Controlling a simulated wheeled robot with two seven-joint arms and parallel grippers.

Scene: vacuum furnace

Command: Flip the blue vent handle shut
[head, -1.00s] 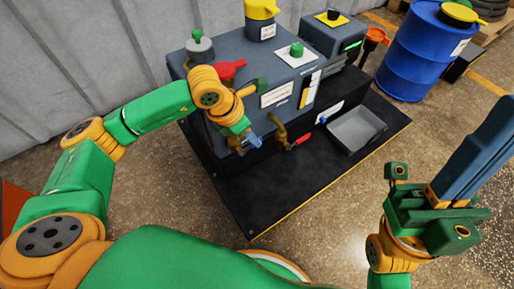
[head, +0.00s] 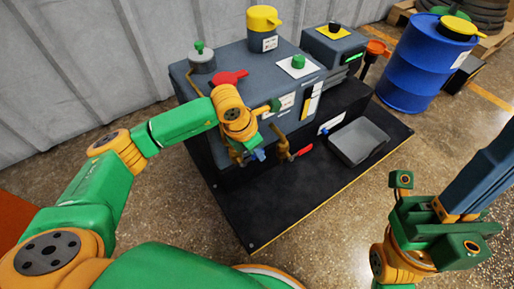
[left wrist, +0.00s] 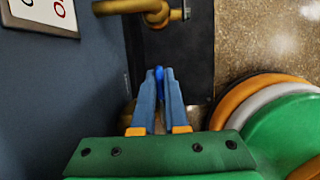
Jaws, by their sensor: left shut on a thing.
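The blue vent handle (head: 258,155) shows as a small blue piece low on the front of the grey furnace unit (head: 215,85), just left of a red-handled brass valve (head: 282,142). My left arm partly hides it. In the left wrist view the blue handle (left wrist: 159,73) sits between the tips of my left gripper (left wrist: 162,82), which is shut on it. My right gripper (head: 500,155) is out at the right, away from the unit. Its fingers look close together, but I cannot tell whether they are shut.
A grey tray (head: 357,140) lies on the black platform (head: 285,200) right of the valves. A blue drum (head: 420,70) stands at the back right. In the left wrist view a brass fitting (left wrist: 130,7) is close ahead of the fingers. The platform's front is clear.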

